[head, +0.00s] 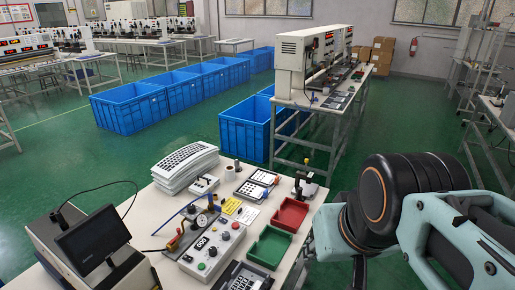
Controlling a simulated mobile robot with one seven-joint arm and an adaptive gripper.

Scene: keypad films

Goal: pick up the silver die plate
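Small plates with dark openings (251,190) lie towards the back of the near table, left of a small black-and-white device. A darker plate with pale squares (241,277) lies at the table's front edge and is partly cut off by the frame. I cannot tell for sure which of these is the silver die plate. My arm, pale teal and black, reaches in from the right, beside the table. My gripper is not visible in the head view.
The near table (157,222) is crowded. It holds a stack of keypad sheets (186,166), a control box (212,248), a red tray (290,214), a green tray (269,247) and a black monitor (92,240). Blue bins (130,108) stand on the green floor behind it.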

